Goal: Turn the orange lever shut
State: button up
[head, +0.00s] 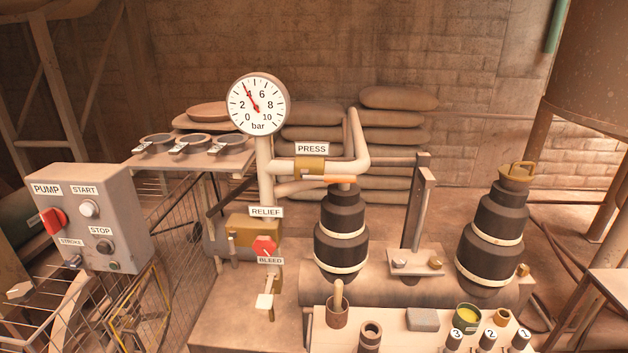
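The orange lever (338,179) shows as a thin orange strip below the brass valve body (309,166) under the PRESS label (311,149). It lies roughly level, pointing right along the pipe (345,168), just above the left black pump body (342,222). Its full shape is too small to make out. My gripper is not in view in the head picture.
A pressure gauge (258,104) above the pipework reads about 4 bar. A red RELIEF knob (264,246) and a pale BLEED handle (264,300) sit lower. A grey pump control box (92,219) stands left. A second black pump body (492,240) stands right.

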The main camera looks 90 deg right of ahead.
aim_at(343, 179)
jog(key=k+z, duration=0.1)
jog(key=z, duration=0.3)
jog(key=k+z, duration=0.1)
jog(key=z, duration=0.7)
jog(key=k+l, duration=0.05)
